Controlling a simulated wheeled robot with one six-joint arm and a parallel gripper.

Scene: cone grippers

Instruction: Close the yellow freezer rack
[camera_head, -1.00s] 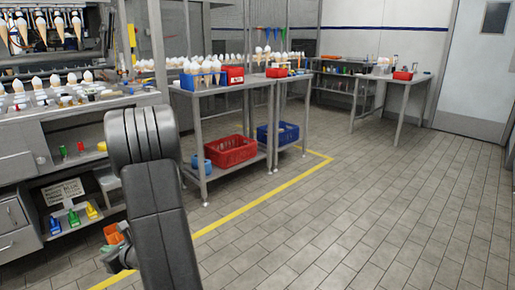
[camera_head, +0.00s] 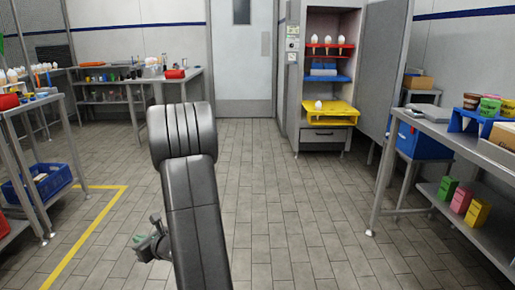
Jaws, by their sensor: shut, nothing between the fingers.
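The yellow freezer rack (camera_head: 338,115) is in the open freezer cabinet (camera_head: 291,75) at the back, right of centre. It sticks out past the front of the racks above it. A cone with a white top (camera_head: 318,106) stands on its left part. My gripper (camera_head: 147,247) is low at the left, partly hidden behind my dark arm link, far from the rack. It looks shut and empty; its fingertips are small and hard to make out.
The freezer door (camera_head: 385,70) stands open to the right. A red rack (camera_head: 328,48) and a blue rack (camera_head: 327,78) are above the yellow one. A metal table (camera_head: 440,135) stands at the right, shelving at the left. The tiled floor (camera_head: 300,220) between is clear.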

